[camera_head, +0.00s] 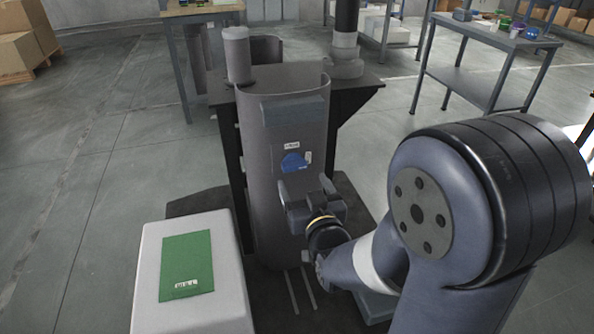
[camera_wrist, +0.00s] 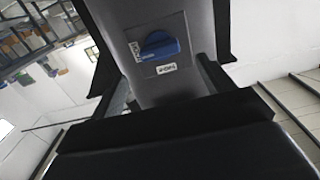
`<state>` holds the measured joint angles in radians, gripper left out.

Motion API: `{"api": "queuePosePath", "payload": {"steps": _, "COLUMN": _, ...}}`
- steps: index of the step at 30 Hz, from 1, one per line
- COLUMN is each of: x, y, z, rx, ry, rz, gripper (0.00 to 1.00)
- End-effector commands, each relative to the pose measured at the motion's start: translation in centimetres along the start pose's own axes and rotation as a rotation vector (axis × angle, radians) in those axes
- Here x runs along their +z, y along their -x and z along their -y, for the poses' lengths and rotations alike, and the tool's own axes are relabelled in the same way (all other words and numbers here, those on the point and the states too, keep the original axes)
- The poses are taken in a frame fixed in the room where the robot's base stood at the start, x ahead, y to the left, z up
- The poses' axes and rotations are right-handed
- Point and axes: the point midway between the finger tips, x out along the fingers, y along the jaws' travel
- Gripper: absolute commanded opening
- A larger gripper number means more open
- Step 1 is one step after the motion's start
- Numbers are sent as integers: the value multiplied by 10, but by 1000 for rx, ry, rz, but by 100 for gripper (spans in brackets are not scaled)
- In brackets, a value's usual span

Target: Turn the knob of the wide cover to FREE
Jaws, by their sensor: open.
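The wide cover (camera_head: 272,205) is a tall, grey, curved shell standing upright on a dark frame. Its blue knob (camera_head: 295,161) sits on a small plate on the front face, below a raised band.
A narrow grey post (camera_head: 237,55) stands behind the cover at left. A pale box (camera_head: 190,305) with a green panel (camera_head: 187,265) stands at front left. A workbench (camera_head: 490,40) is at back right. Open floor lies to the left.

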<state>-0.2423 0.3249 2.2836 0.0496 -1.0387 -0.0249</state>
Motion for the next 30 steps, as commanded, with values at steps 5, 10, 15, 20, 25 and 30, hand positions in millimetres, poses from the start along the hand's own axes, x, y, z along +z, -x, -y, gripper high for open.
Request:
{"api": "queuePosePath", "payload": {"steps": 5, "x": 1, "y": -32, "z": 0, "rx": 0, "ry": 0, "rz": 1, "gripper": 76}}
{"api": "queuePosePath", "payload": {"steps": 10, "x": 1, "y": -51, "z": 0, "rx": -1, "ry": 0, "rz": 1, "gripper": 76}}
{"api": "queuePosePath", "payload": {"steps": 15, "x": 0, "y": -57, "z": 0, "rx": -1, "ry": 0, "rz": 0, "gripper": 76}}
{"api": "queuePosePath", "payload": {"steps": 20, "x": 0, "y": -58, "z": 0, "rx": -1, "ry": 0, "rz": 0, "gripper": 76}}
{"api": "queuePosePath", "payload": {"steps": 25, "x": 0, "y": -57, "z": 0, "rx": -1, "ry": 0, "rz": 0, "gripper": 68}}
{"api": "queuePosePath", "payload": {"steps": 30, "x": 0, "y": -57, "z": 0, "rx": -1, "ry": 0, "rz": 0, "gripper": 54}}
